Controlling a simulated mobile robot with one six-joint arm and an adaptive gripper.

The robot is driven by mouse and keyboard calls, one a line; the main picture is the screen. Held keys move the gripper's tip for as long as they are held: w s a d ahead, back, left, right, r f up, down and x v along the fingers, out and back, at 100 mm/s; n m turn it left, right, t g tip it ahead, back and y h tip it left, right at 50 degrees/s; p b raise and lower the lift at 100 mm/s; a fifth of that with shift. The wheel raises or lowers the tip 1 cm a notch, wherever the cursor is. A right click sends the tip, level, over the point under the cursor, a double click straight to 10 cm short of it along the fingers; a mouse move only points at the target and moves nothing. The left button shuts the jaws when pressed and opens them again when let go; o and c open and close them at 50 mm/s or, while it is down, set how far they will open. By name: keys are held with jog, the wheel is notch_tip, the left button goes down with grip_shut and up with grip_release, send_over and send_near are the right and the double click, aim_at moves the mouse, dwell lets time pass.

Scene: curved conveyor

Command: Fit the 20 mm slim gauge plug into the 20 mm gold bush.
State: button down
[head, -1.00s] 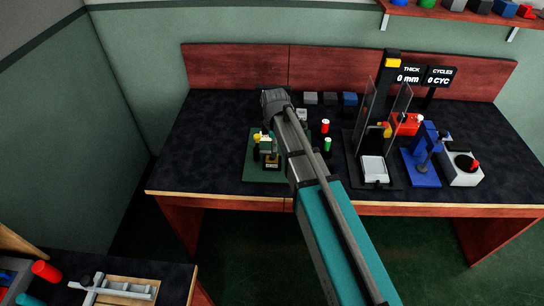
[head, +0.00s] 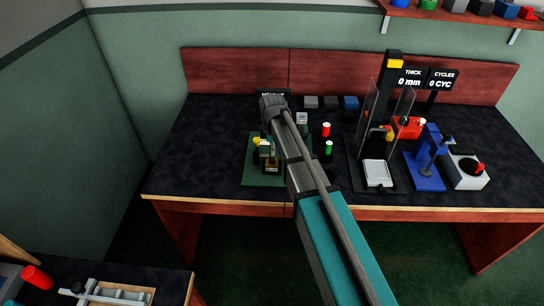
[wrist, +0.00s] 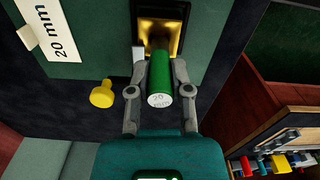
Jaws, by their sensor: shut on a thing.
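My gripper (wrist: 161,66) is shut on a green cylindrical plug (wrist: 161,82), with a finger on each side. The plug's pale near end carries a small "20 mm" mark. The gold bush (wrist: 173,24) is a square-framed gold opening just beyond the plug in the wrist view. The plug's far end overlaps the lower part of this opening; I cannot tell whether it has entered. A white "20 mm" label (wrist: 62,41) lies left of the bush. In the head view my arm hides the gripper tips and most of the plug over the green board (head: 251,178).
A yellow knob (wrist: 102,94) stands left of the plug. Red (head: 326,129) and green (head: 328,147) cylinders stand right of my arm. A clear-walled station with a white tray (head: 377,173) and a blue press (head: 425,172) are further right. The table's left side (head: 205,150) is clear.

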jog(key=shift+w+f+b, duration=0.1)
jog(key=shift+f+b, duration=1.3)
jog(key=shift+f, duration=0.25)
jog(key=shift+f, duration=0.15)
jog(key=c, duration=0.5)
grip_release()
jog(key=shift+c, duration=0.2)
notch_tip(320, 180, up, 12)
jog(key=p, duration=1.2)
jog(key=shift+r, duration=0.2)
jog(key=s+d+m, duration=1.9)
jog(key=d, duration=0.2)
jog(key=shift+d+m, duration=0.2)
jog(key=shift+m, duration=0.1)
